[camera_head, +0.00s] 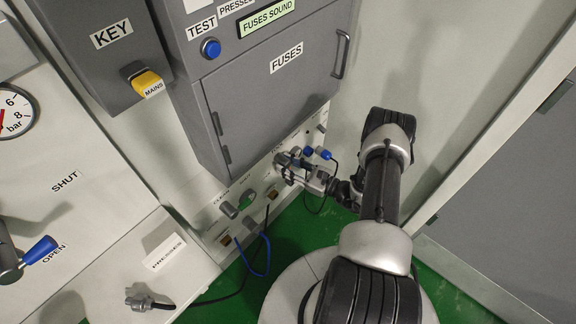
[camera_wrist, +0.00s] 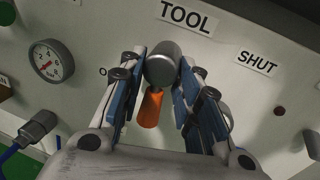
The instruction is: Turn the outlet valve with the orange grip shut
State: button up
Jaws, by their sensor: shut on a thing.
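The outlet valve (camera_wrist: 165,64) shows in the wrist view under the TOOL label as a grey metal round body. Its orange grip (camera_wrist: 150,108) points down and slightly left, between my fingers. My gripper (camera_wrist: 162,72) has one blue-padded finger on each side of the valve and is shut on it. The SHUT label (camera_wrist: 257,62) is to the right of the valve; a label at the left is mostly hidden by a finger. In the head view my gripper (camera_head: 295,168) is at the low panel beneath the fuse box, and the orange grip cannot be made out.
A pressure gauge (camera_wrist: 48,62) is left of the valve. A coupling with a blue hose (camera_wrist: 38,128) is lower left. In the head view the grey fuse box (camera_head: 262,95) overhangs the panel. A blue-handled valve (camera_head: 40,250) is far left. Green floor (camera_head: 300,230) lies below.

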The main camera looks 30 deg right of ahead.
jog(key=n, duration=0.3)
jog(key=shift+s+a+n+g+p, duration=0.1)
jog(key=shift+a+n+g+p, duration=0.05)
jog(key=shift+n+g+p, duration=0.15)
jog(key=n, duration=0.2)
jog(key=n+h+p, duration=0.1)
jog(key=n, duration=0.1)
jog(key=shift+d+h, duration=0.2)
jog(key=shift+h, duration=0.1)
jog(key=n, duration=0.2)
jog(key=n+h, duration=0.1)
jog(key=n, duration=0.1)
jog(key=shift+d+r+p, duration=0.1)
jog(key=shift+r+p, duration=0.15)
jog(key=shift+p, duration=0.1)
jog(key=shift+d+r+n+h, duration=0.15)
jog(key=shift+n+h, duration=0.15)
jog(key=shift+n, duration=0.55)
jog(key=shift+a+r+n+h, duration=0.1)
jog(key=shift+n+h, duration=0.2)
jog(key=shift+n, duration=0.55)
jog(key=shift+p, duration=0.3)
jog(key=shift+d, duration=0.1)
jog(key=o, duration=0.8)
jog(key=shift+o, duration=0.5)
jog(key=shift+r, duration=0.1)
jog(key=shift+d, duration=0.1)
